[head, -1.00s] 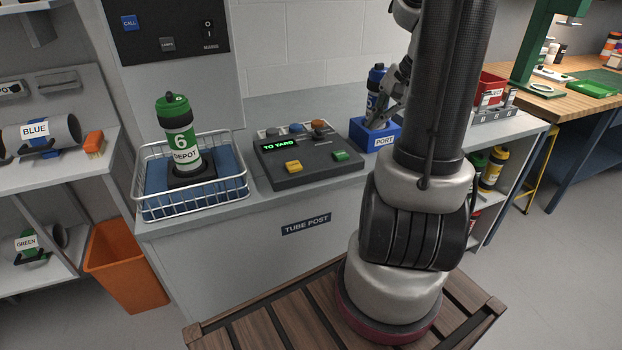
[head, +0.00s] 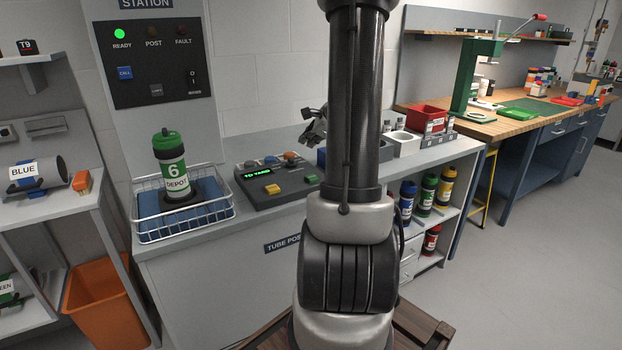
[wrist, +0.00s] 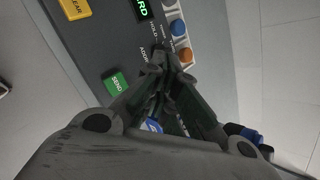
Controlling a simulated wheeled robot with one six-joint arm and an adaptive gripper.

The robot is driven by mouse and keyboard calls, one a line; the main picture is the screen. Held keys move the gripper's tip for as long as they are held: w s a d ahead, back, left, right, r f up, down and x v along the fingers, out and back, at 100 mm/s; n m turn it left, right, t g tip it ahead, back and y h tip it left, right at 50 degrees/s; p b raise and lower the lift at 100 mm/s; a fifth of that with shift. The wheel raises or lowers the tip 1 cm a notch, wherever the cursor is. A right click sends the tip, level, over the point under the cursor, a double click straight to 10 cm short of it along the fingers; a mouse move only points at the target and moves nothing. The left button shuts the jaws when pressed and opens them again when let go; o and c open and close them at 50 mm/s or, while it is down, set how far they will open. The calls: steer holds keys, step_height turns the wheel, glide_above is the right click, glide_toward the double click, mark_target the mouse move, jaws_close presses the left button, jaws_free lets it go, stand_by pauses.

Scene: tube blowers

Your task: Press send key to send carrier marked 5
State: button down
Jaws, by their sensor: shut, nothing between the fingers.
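The control panel (head: 283,186) sits on the counter. Its green SEND key (head: 311,179) also shows in the wrist view (wrist: 116,84), left of my fingers. The lit display (head: 255,176) seems to read "TO YARD". My gripper (wrist: 165,66) is shut and empty, over the panel's edge in the wrist view; the head view shows it (head: 314,128) above the counter, partly behind my arm. I cannot tell its height above the panel. The blue port block (head: 321,156) is mostly hidden by my arm. The carrier marked 5 is not clearly visible now.
A green carrier marked 6 (head: 172,168) stands in the wire basket (head: 186,226) left of the panel. The yellow CLEAR key (wrist: 74,8) and the blue (wrist: 178,27) and orange (wrist: 186,55) knobs are near my fingers.

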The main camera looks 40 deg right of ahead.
steer(key=shift+f, duration=4.4)
steer(key=shift+f, duration=0.4)
